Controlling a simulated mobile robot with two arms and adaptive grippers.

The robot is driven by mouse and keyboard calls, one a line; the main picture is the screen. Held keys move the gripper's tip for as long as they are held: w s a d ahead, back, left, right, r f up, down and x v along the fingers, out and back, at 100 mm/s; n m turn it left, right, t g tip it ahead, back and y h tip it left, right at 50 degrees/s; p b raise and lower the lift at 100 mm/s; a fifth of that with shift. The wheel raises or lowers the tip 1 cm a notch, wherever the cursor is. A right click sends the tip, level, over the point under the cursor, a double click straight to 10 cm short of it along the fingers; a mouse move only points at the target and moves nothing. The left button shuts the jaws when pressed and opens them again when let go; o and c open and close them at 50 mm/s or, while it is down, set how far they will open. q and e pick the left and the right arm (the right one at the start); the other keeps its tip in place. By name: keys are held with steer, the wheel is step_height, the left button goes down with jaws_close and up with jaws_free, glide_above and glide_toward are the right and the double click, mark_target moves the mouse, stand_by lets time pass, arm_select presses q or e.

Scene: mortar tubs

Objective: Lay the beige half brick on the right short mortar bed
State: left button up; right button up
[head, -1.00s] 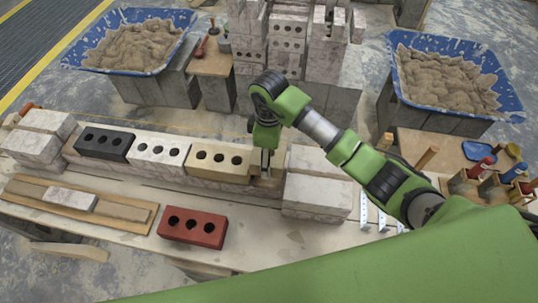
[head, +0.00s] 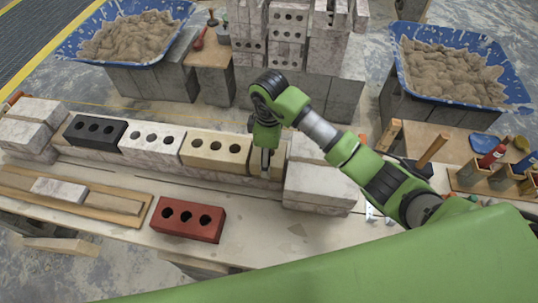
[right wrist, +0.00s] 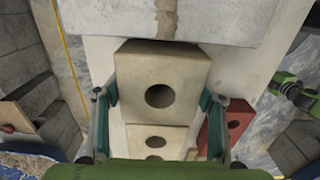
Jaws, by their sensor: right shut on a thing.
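My right gripper (right wrist: 160,103) is shut on the beige half brick (right wrist: 160,72), which has one round hole, with a finger on each side of it. In the head view the gripper (head: 265,165) points down at the right end of the brick row and partly covers the half brick (head: 280,158). The half brick is in the gap between the long beige brick (head: 217,165) and the pale block stack (head: 320,187). The right short mortar bed is hidden beneath it; I cannot tell whether they touch.
A white brick (head: 152,152) and a black brick (head: 95,145) continue the row to the left. A red brick (head: 188,217) lies in front on the table. Blue mortar tubs (head: 68,48) (head: 402,50) stand behind. Bare table lies right of the red brick.

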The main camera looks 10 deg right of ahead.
steer(key=shift+f, duration=0.3)
stand_by(0.6)
steer(key=o, duration=1.9)
steer(key=shift+o, duration=0.2)
step_height(320, 180, up, 11)
steer(key=shift+r, duration=0.5)
steer(key=shift+s, duration=0.1)
